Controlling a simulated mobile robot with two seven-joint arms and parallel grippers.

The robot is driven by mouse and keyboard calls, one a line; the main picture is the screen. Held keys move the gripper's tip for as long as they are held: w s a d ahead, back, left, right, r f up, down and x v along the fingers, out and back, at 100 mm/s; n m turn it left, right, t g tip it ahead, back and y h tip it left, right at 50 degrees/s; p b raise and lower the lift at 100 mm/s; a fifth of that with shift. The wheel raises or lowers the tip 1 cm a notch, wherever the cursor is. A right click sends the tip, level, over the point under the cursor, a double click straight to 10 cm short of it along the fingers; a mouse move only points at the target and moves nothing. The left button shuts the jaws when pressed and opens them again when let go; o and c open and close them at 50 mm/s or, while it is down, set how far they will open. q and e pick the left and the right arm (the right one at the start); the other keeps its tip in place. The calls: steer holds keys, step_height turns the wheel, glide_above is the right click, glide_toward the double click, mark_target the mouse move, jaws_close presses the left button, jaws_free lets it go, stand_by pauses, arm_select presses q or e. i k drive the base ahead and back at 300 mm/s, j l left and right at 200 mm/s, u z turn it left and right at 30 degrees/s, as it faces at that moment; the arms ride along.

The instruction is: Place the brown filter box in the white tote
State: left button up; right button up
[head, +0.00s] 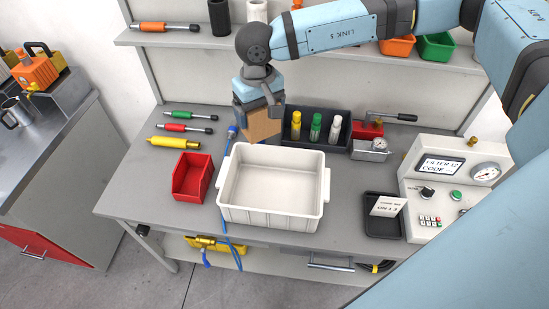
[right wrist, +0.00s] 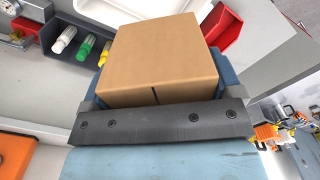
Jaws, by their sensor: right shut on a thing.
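The brown filter box (head: 262,126) is held in my right gripper (head: 258,108), above the bench and just behind the back edge of the white tote. In the right wrist view the box (right wrist: 160,55) fills the middle, with the gripper's dark bar (right wrist: 160,120) across its near side. The white tote (head: 268,213) stands upright on the bench and looks empty inside. In the right wrist view part of a white surface that may be the tote shows behind the box. My left gripper is not in view.
A red bin (head: 192,178) stands left of the tote. A dark tray (head: 343,128) with yellow, green and white bottles is behind it. A control panel (head: 455,180) and a black tray (head: 384,224) are on the right. A blue cable (head: 222,200) runs along the tote's left side.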

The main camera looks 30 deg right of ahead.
mark_target(254, 193)
steer(key=i+j+z, duration=0.2)
steer(key=j, duration=0.15)
steer(key=i+j+z, duration=0.2)
steer(key=j, duration=0.2)
steer(key=i+j+z, duration=0.1)
steer(key=j+z, duration=0.15)
steer(key=j, duration=0.15)
steer(key=i+j+z, duration=0.2)
steer(key=j, duration=0.2)
steer(key=k, duration=0.1)
